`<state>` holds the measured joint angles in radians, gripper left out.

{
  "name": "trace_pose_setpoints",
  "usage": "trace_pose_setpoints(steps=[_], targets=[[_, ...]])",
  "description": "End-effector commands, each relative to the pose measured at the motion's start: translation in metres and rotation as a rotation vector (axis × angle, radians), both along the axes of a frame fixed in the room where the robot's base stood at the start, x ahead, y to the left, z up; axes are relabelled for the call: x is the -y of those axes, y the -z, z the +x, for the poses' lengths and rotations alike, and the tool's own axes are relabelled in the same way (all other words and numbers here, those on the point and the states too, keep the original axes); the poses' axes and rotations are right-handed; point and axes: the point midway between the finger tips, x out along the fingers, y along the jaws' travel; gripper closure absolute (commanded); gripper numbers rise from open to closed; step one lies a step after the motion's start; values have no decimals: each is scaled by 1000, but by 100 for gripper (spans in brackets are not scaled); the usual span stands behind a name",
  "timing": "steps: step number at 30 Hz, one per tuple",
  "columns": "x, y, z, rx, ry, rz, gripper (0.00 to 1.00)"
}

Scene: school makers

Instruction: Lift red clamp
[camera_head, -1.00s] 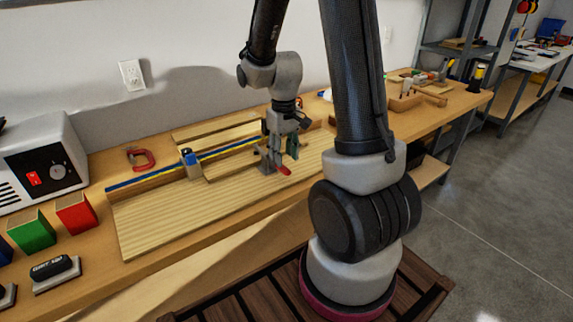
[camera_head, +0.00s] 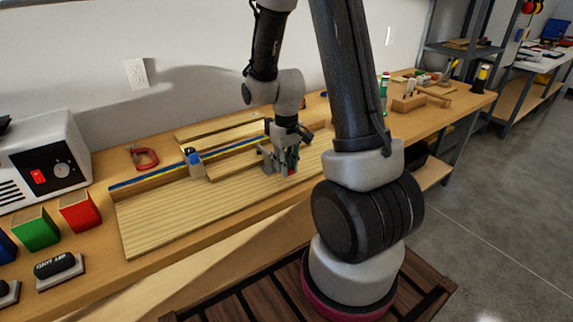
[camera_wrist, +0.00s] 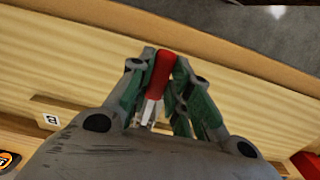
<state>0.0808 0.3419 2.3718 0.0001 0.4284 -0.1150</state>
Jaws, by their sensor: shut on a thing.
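The clamp's red handle (camera_wrist: 164,68) shows in the wrist view, with a bright metal shank running below it. My gripper (camera_wrist: 165,72) is shut on this handle, one green-grey finger on each side. In the head view my gripper (camera_head: 290,168) is low over the wooden board's right part, and only a little of the red handle (camera_head: 292,171) shows between the fingers. The clamp's grey metal body (camera_head: 267,160) stands just left of the fingers and is partly hidden by them. A separate red C-shaped clamp (camera_head: 146,159) lies on the bench at left.
Red (camera_head: 80,212) and green (camera_head: 36,229) bins stand at left. The board's front left is clear.

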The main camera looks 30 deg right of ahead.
Motion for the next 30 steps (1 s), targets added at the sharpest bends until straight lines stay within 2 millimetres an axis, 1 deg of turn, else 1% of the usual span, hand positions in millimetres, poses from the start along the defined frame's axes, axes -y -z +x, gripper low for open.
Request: trace_pose_setpoints(steps=[5, 11, 24, 30], targets=[[0, -2, 1, -16, -1, -1, 100], [0, -8, 5, -96, 0, -3, 100], [-1, -31, 20, -429, 0, -16, 100], [-1, -38, 27, -556, 0, -20, 100]])
